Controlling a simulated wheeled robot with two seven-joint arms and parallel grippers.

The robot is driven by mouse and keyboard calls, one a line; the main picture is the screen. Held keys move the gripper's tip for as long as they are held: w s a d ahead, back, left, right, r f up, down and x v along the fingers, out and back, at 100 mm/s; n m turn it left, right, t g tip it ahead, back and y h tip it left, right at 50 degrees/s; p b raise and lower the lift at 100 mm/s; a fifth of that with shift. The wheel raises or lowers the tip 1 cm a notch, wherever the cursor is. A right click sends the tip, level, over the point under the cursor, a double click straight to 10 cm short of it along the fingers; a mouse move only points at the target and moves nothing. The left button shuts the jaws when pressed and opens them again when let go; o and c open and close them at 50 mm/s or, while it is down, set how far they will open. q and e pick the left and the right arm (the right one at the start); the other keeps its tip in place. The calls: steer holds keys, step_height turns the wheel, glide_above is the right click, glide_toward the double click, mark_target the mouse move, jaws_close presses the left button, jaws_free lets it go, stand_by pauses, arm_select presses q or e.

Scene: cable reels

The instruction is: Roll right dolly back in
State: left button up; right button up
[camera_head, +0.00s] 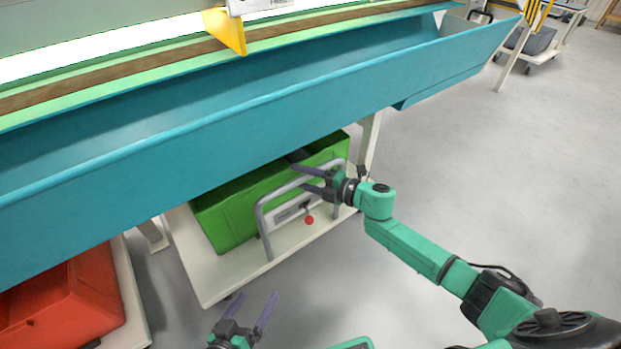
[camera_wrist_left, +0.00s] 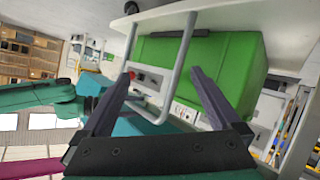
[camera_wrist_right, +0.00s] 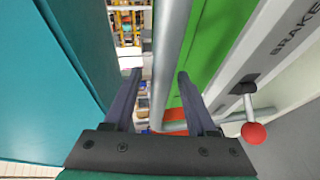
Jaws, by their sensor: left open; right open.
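The right dolly (camera_head: 217,281) is a white platform under the teal trough, carrying a green crate (camera_head: 226,221). A grey tubular handle (camera_head: 265,229) rises at its front, with a brake plate and red-knobbed lever (camera_head: 309,220). My right gripper (camera_head: 296,177) is open at the handle's upper bar. In the right wrist view the grey handle tube (camera_wrist_right: 172,60) runs between its open fingers. My left gripper (camera_head: 258,305) is open and empty, low in front of the dolly. In the left wrist view the handle (camera_wrist_left: 184,62) and green crate (camera_wrist_left: 226,68) lie beyond its fingers.
A red crate (camera_head: 75,300) on another white dolly stands at the lower left. The teal trough (camera_head: 250,115) overhangs the dollies, with white table legs (camera_head: 369,140) beneath. Open grey floor (camera_head: 480,190) lies to the right.

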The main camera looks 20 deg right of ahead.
steer(key=p+v, duration=0.2)
steer(key=v, duration=0.5)
steer(key=shift+s+r, duration=0.1)
steer(key=shift+r, duration=0.1)
arm_select(q)
steer(key=a+r+g+p, duration=0.1)
steer(key=a, duration=0.1)
steer(key=a+r+m+g+y, duration=0.1)
steer(key=r+g, duration=0.1)
steer(key=shift+a+y+p, duration=0.3)
steer(key=shift+a+p, duration=0.05)
steer(key=shift+a, duration=0.05)
arm_select(e)
steer(key=v, duration=0.7)
